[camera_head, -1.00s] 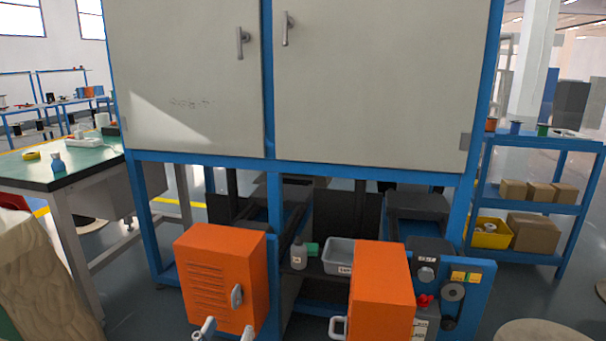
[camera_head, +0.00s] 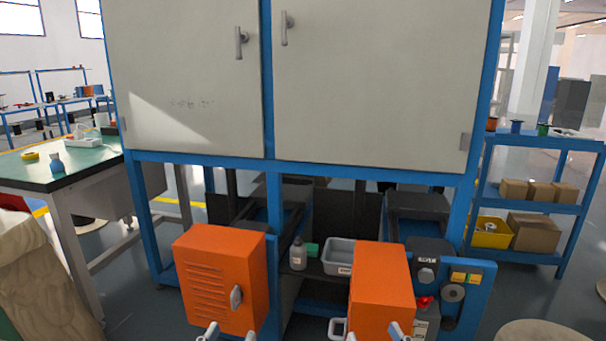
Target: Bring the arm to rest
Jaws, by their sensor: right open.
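My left gripper (camera_head: 230,335) shows only as two grey fingertips at the bottom edge, below the left orange box (camera_head: 220,278). The fingertips are apart with nothing seen between them. My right gripper (camera_head: 375,335) also shows only as two fingertips at the bottom edge, in front of the right orange box (camera_head: 381,287). They are apart, and no held thing shows between them. The rest of both grippers and both arms are below the picture.
A tall machine with pale doors (camera_head: 370,85) and a blue frame stands ahead. A green-topped table (camera_head: 95,165) is left, a blue shelf (camera_head: 540,206) right. Floor shows between them.

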